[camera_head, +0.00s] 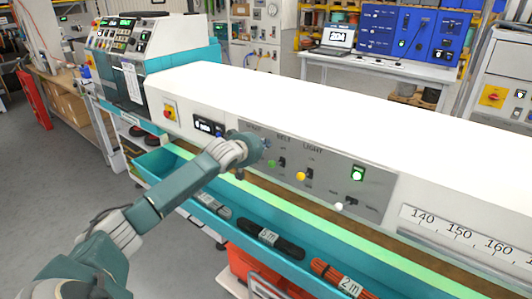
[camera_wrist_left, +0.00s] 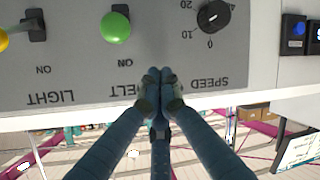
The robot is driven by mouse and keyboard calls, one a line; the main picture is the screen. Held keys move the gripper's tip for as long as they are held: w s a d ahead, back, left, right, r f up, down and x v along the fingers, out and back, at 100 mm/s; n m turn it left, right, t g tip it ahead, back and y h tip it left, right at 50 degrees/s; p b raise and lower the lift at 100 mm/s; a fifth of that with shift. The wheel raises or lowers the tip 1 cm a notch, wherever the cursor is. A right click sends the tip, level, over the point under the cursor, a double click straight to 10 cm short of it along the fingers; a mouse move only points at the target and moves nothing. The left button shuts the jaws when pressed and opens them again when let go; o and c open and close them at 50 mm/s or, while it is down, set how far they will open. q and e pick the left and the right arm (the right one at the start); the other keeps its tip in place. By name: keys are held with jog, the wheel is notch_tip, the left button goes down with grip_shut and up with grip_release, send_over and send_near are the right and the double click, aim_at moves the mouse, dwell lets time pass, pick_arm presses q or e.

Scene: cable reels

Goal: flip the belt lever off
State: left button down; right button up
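The belt lever has a green ball knob (camera_head: 271,163) and sits on the grey control panel (camera_head: 372,190), under the BELT label. In the left wrist view, where the labels appear upside down, the green knob (camera_wrist_left: 116,27) is at the top, near an ON mark. I cannot tell surely which way the lever is thrown. My left gripper (camera_head: 264,143) is in front of the panel's left end, up and left of the green knob. In its wrist view the fingertips (camera_wrist_left: 160,80) are together, empty, between the BELT and SPEED labels, apart from the knob. My right gripper is not in view.
The light lever's yellow knob (camera_head: 300,176) is right of the belt lever. A black speed dial (camera_wrist_left: 213,16) is beside the fingers in the wrist view. A lit green button (camera_head: 357,173) and a white knob (camera_head: 339,206) are further right. A teal tray (camera_head: 210,203) with cables runs below.

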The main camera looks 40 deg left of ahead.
pick_arm(q)
jog(key=s+d+f, duration=0.1)
jog(key=s+d+f+p, duration=0.1)
jog(key=shift+s+d+f, duration=0.1)
jog(key=shift+s+f, duration=0.05)
jog(key=shift+f, duration=0.2)
jog(key=shift+f, duration=0.1)
